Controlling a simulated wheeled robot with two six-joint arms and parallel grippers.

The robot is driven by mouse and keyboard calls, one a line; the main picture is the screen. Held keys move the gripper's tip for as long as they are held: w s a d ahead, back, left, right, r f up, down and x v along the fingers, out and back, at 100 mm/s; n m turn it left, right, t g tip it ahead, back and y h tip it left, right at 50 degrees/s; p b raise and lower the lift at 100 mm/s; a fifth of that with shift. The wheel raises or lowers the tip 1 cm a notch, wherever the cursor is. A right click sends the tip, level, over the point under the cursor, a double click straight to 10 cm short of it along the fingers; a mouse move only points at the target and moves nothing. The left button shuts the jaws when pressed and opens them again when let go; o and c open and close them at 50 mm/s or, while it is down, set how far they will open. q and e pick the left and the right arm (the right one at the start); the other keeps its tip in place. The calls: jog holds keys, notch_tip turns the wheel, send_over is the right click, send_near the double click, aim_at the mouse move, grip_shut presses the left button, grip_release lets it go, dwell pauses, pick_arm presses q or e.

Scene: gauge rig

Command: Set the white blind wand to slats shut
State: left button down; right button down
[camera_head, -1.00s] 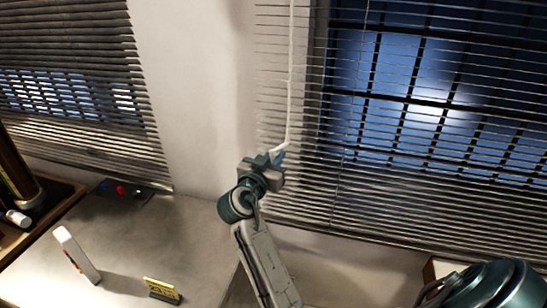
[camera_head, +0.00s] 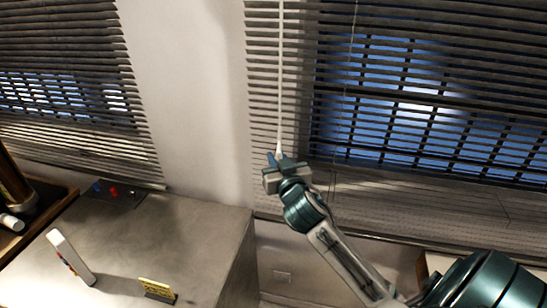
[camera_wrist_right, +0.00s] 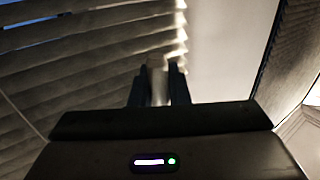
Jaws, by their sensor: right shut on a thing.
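The white blind wand (camera_head: 281,80) hangs in front of the left part of the right-hand blind (camera_head: 405,90). My right gripper (camera_head: 278,160) is shut on the wand's lower end. In the right wrist view, the two dark fingers (camera_wrist_right: 158,88) stand on either side of the pale wand (camera_wrist_right: 157,80), with blind slats behind. My left gripper is not in view.
A second blind (camera_head: 70,85) hangs at the left. Below it, a grey counter (camera_head: 190,240) carries a small panel with coloured knobs (camera_head: 113,191), a white upright device (camera_head: 70,257) and a yellow sign (camera_head: 157,290). A pale wall (camera_head: 190,90) separates the blinds.

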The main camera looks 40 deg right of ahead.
jog(key=shift+s+d+n+t+y+p, duration=0.2)
jog(key=shift+d+n+y+p, duration=0.25)
jog(key=shift+n+y, duration=0.8)
jog(key=shift+s+d+n+t+y+p, duration=0.2)
jog(key=shift+n+y+p, duration=0.4)
jog(key=shift+y, duration=1.15)
jog(key=shift+s+d+n+y+p, duration=0.15)
jog(key=shift+d+n+y+p, duration=0.25)
jog(key=shift+n+y, duration=0.9)
jog(key=shift+y, duration=0.5)
jog(key=c, duration=1.6)
grip_release()
jog(key=shift+c, duration=0.2)
jog(key=shift+o, duration=1.3)
jog(key=shift+w+f, duration=0.1)
jog(key=shift+w, duration=0.15)
